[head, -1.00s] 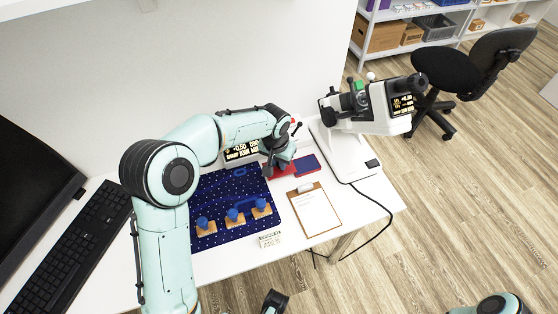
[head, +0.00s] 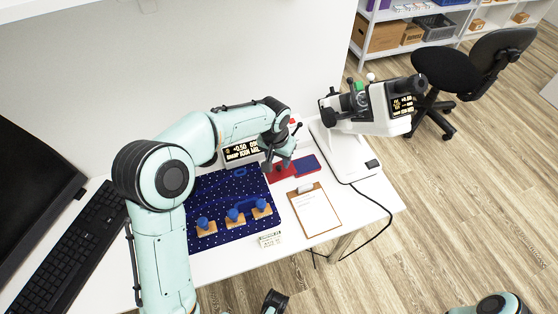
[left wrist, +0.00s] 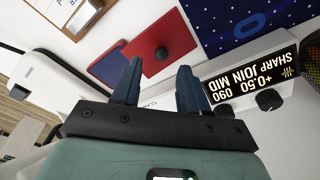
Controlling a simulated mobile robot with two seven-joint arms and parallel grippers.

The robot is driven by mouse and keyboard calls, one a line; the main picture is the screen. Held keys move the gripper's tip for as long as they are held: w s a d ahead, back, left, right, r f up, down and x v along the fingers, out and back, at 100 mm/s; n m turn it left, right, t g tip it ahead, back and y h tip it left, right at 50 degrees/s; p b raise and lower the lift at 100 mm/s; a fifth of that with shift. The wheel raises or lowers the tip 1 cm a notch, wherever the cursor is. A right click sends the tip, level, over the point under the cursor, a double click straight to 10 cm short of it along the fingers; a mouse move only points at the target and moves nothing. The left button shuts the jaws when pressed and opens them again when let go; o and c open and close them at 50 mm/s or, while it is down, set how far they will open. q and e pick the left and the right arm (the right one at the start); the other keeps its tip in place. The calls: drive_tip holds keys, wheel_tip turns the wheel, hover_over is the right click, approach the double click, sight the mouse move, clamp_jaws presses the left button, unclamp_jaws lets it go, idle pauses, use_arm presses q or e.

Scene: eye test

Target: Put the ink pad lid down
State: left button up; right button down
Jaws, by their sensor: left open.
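The ink pad lid (head: 284,174) is a flat red plate with a dark round knob. It lies on the white table, right of the spotted blue mat; it also shows in the left wrist view (left wrist: 176,30). The ink pad (head: 307,165), blue with a red rim, lies just right of it, uncovered, and shows in the left wrist view (left wrist: 108,68). My left gripper (head: 277,163) is open and empty above the lid. In the left wrist view the knob (left wrist: 160,54) shows beyond the gap between the fingers (left wrist: 158,82). My right gripper (head: 275,302) shows only partly at the bottom edge.
Several wooden stamps with blue knobs (head: 234,215) stand on the mat (head: 190,240). A clipboard (head: 315,213) lies right of it. A white device with a display (head: 243,151) stands behind; a scope-like machine (head: 345,150) stands at the right. A keyboard (head: 70,245) is at left.

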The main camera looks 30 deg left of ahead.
sight(277, 176)
use_arm(q)
wheel_tip(277, 176, up, 10)
drive_tip(key=s+p, duration=0.1)
drive_tip(key=shift+s+f, duration=0.25)
idle(0.4)
